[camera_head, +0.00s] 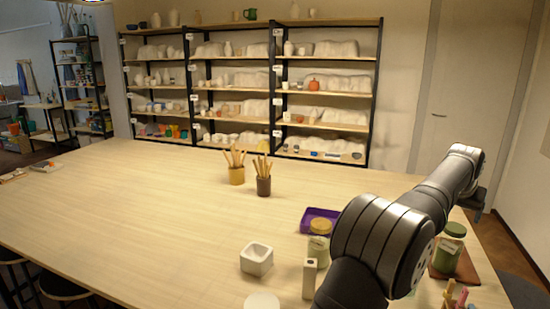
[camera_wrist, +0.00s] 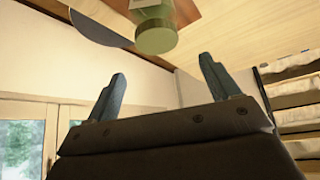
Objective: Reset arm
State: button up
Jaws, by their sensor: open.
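My gripper (camera_wrist: 160,84) shows in the wrist view with its two fingers wide apart and nothing between them. In the head view my arm reaches from the lower middle up to the right, above the right end of the table, and the fingers cannot be made out there. The wrist view is upside down, with a green-lidded jar (camera_wrist: 156,37) beyond the fingers, apart from them. The head view shows a green-lidded jar (camera_head: 448,252) on a brown mat (camera_head: 468,270) beside my arm.
On the table (camera_head: 130,215) stand a white square pot (camera_head: 257,259), a purple tray (camera_head: 310,217), a yellow-lidded jar (camera_head: 318,250), a small white bottle (camera_head: 309,280), and two tool cups (camera_head: 236,175) (camera_head: 263,186). The left part of the table is mostly clear. Shelves (camera_head: 235,90) stand behind.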

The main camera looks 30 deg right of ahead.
aim_at(456, 225)
jog(key=x, duration=1)
jog(key=shift+d+f, duration=0.1)
jog(key=shift+f, duration=0.2)
jog(key=shift+w+d+f, duration=0.1)
jog(key=shift+w+d, duration=0.05)
jog(key=shift+d, duration=0.1)
notch_tip(456, 225, up, 4)
jog(key=shift+a+f, duration=0.1)
jog(key=s+a+r, duration=0.2)
jog(key=s+r, duration=0.5)
jog(key=s, duration=0.4)
jog(key=w+a+r, duration=0.2)
jog(key=w+r, duration=0.2)
jog(key=r, duration=0.1)
